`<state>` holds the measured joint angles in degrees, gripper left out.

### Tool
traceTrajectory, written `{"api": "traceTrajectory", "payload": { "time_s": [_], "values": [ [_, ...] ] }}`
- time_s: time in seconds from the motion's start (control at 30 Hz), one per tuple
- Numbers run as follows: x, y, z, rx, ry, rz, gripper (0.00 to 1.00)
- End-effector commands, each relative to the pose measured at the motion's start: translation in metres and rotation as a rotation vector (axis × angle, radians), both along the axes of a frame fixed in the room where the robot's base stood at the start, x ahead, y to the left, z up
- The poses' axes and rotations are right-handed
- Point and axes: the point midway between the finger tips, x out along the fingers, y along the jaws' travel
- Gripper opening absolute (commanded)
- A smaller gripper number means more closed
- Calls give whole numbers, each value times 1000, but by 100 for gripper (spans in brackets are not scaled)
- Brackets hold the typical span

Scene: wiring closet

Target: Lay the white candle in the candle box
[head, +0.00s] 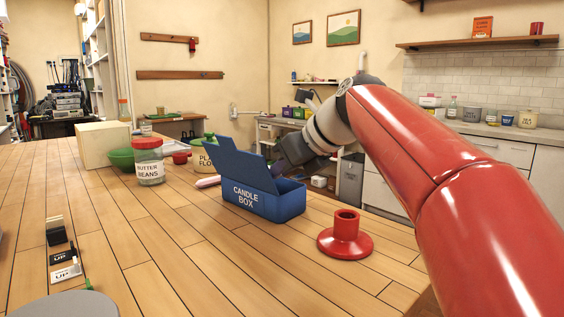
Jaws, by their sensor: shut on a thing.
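The blue candle box (280,207) stands on the wooden counter, its lid (246,168) raised on the left side. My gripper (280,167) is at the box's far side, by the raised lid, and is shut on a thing. Its fingertips and what they hold are mostly hidden behind the lid and box; it is probably the white candle. A pale, slightly pink rounded end (207,182) shows just left of the lid; I cannot tell whether it is part of the candle. The inside of the box is mostly out of sight.
A red candle holder (345,238) stands right of the box. A butter beans jar (149,162), a flour container (203,158), a green bowl (121,158) and a cream block (102,144) stand to the left. Small labelled switches (64,263) sit at front left. The front middle counter is clear.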

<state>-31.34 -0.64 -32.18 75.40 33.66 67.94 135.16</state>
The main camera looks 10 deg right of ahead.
Motion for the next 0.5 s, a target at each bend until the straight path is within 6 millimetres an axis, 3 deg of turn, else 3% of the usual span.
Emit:
{"api": "traceTrajectory", "payload": {
  "time_s": [0.4,0.43,0.5],
  "values": [
    [0,0,0,0,0,0,0],
    [0,0,0,0,0,0,22],
    [0,0,0,0,0,0,31]
  ]
}}
